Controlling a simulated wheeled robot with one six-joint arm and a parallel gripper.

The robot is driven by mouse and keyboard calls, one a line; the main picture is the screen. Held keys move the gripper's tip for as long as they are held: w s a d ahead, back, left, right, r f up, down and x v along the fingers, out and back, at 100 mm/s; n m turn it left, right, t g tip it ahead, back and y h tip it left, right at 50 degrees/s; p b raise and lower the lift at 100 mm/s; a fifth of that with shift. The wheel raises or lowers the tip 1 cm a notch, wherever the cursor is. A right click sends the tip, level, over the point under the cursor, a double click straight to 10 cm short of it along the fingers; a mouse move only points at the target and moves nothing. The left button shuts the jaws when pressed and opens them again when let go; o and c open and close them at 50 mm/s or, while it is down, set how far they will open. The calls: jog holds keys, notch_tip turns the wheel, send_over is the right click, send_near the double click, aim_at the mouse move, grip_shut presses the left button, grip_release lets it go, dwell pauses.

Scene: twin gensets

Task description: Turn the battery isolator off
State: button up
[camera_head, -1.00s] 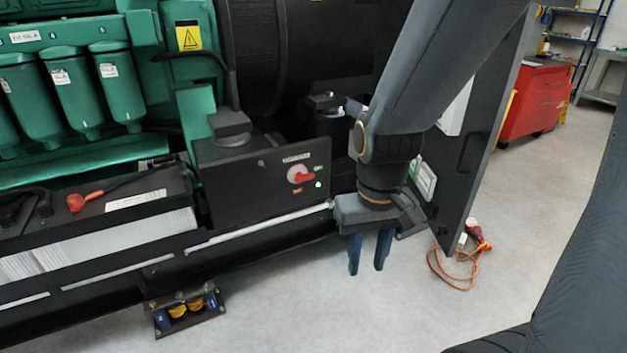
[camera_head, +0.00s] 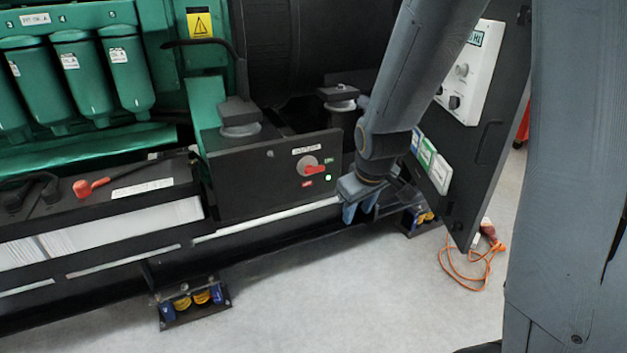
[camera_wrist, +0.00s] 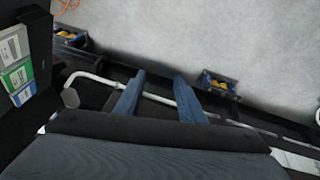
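The battery isolator (camera_head: 312,168) is a red handle on a round pale plate on the front of a black box (camera_head: 245,182). The handle points right, toward a small green label. A red label sits below left of it, and a green light (camera_head: 328,178) glows below right. My gripper (camera_head: 358,212) is right of and below the isolator, apart from it, with its fingers pointing down. In the wrist view its two blue fingers (camera_wrist: 158,95) stand apart with nothing between them. The isolator does not show in the wrist view.
An open black door (camera_head: 490,150) with a white control panel (camera_head: 470,75) stands right of my arm. A battery (camera_head: 110,235) with a red terminal cap is at left. A pale rail (camera_wrist: 88,77) runs below the box. An orange cable (camera_head: 470,275) lies on the clear floor.

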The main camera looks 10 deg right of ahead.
jog(key=w+f+n+t+y+b, duration=0.1)
jog(key=w+f+n+t+b, duration=0.25)
jog(key=w, duration=0.75)
jog(key=w+f+n+t+b, duration=0.25)
jog(key=w+f+n, duration=0.2)
jog(key=w, duration=0.65)
jog(key=n+t+y+b, duration=0.4)
jog(key=n+t+b, duration=0.3)
jog(key=n, duration=0.2)
send_near(313, 172)
jog(key=w, duration=0.2)
jog(key=x, duration=0.7)
jog(key=shift+a+b, duration=0.3)
jog(key=shift+a, duration=0.05)
grip_shut()
